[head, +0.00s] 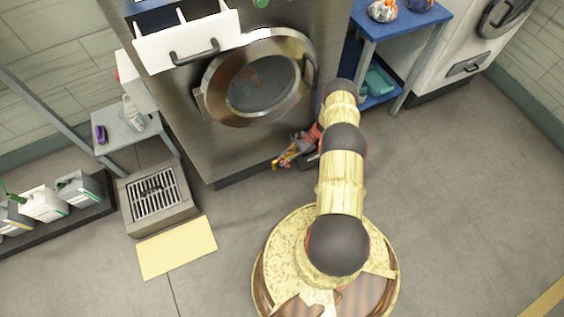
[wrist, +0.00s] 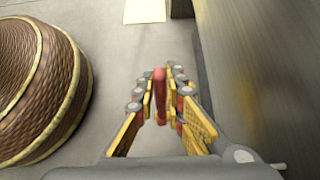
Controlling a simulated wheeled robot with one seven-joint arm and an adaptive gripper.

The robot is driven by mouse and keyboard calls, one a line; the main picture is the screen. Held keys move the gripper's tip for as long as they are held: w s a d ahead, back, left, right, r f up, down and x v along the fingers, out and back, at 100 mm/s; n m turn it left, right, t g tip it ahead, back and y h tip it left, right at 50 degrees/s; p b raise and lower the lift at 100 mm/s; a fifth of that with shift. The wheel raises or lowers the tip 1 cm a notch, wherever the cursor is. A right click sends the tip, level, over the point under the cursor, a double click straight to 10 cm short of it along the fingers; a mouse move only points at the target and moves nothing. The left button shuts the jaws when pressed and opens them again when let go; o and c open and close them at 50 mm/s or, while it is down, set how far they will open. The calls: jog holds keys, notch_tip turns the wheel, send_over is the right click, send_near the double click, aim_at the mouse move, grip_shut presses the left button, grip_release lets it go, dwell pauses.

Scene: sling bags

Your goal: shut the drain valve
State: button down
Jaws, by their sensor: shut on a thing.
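The drain valve's red lever (wrist: 160,90) shows in the wrist view as an upright-looking red bar between my fingers. My gripper (wrist: 161,98) is closed on it, with yellow finger pads on both sides. In the head view my gripper (head: 284,161) is low at the front of the steel washer (head: 225,145), near its bottom edge. The lever cannot be made out there, and the valve body is hidden in both views.
The washer's round door (head: 262,85) and open white drawer (head: 187,45) are above my gripper. A floor drain (head: 155,193) and yellow mat (head: 177,248) lie to the left. A blue table (head: 405,22) stands right. The floor at right is clear.

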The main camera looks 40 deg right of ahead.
jog(key=shift+d+r+y, duration=0.25)
jog(key=shift+d+y, duration=0.05)
jog(key=shift+d, duration=0.4)
jog(key=c, duration=1.8)
grip_release()
jog(key=shift+s+a+t, duration=0.1)
jog(key=shift+t, duration=0.2)
jog(key=shift+c, duration=0.2)
jog(key=shift+a, duration=0.1)
notch_tip(320, 180, up, 10)
jog(key=shift+f, duration=0.1)
